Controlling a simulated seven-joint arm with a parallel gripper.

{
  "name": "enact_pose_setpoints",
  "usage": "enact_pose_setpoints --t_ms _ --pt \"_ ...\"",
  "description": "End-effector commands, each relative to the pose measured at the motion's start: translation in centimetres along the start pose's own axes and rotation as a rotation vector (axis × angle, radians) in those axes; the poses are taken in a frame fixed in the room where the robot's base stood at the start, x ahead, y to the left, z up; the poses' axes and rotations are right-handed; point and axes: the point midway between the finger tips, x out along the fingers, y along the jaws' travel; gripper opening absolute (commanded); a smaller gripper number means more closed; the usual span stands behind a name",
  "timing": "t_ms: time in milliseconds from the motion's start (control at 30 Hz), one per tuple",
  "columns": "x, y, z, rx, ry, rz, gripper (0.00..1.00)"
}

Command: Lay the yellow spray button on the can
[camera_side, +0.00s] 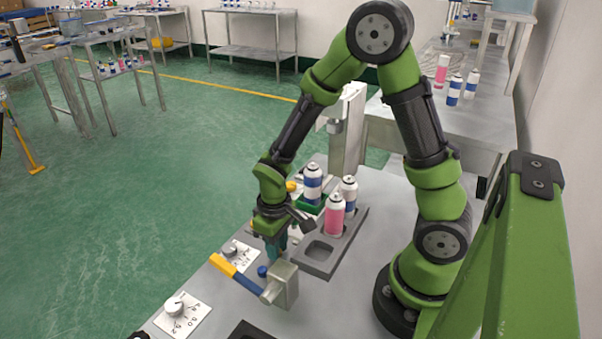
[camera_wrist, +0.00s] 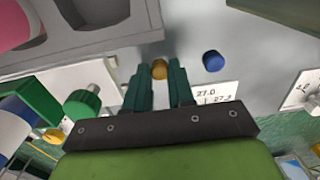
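The yellow spray button (camera_wrist: 159,69) is a small round piece between my fingertips in the wrist view. My gripper (camera_wrist: 160,76) has two teal fingers close against its sides, with no clear gap, so it looks shut on the button. In the side view my gripper (camera_side: 277,247) points down, low near the table; its fingers hide the button there. A white and blue can (camera_side: 313,184) stands in a green holder (camera_side: 308,207), behind and right of my gripper. It also shows in the wrist view (camera_wrist: 17,125) at the left edge, beside the green holder (camera_wrist: 42,103).
A grey tray (camera_side: 318,263) right of my gripper holds a pink can (camera_side: 335,216) and another blue can (camera_side: 349,190). A blue button (camera_wrist: 212,61) sits beside my fingers. A metal block with a yellow and blue lever (camera_side: 237,274) stands in front. A grey column (camera_side: 348,130) rises behind.

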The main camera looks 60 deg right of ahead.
Motion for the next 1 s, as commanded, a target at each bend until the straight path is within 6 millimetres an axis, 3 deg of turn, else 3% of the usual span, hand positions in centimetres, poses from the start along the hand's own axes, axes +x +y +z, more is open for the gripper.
enact_pose_setpoints --t_ms 467,1000 --pt "-0.1 0.0 0.0 0.000 0.001 0.000 0.10" --pt "-3.2 0.0 -0.1 0.000 0.003 0.000 0.10"
